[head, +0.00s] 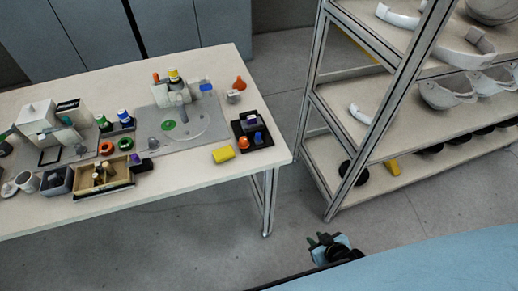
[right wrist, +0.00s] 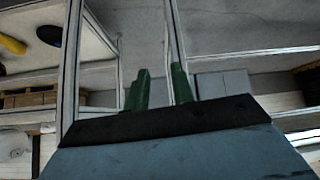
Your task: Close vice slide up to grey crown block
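I cannot single out the vice slide or the grey crown block for certain; the parts on the table are small in the head view. A grey upright fixture (head: 181,97) stands on a grey plate (head: 205,131) toward the table's right half. My right gripper (head: 320,240) is below and right of the table, over the floor, far from these parts. In the right wrist view its two green fingers (right wrist: 158,88) stand apart with nothing between them. My left gripper is not in view.
The pale table (head: 150,215) also holds a white machine (head: 40,117), a wooden box (head: 103,178), a yellow block (head: 223,154) and a black tray (head: 263,141). A metal-framed shelf rack (head: 322,92) with white helmet shells (head: 440,95) stands right. Floor between is open.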

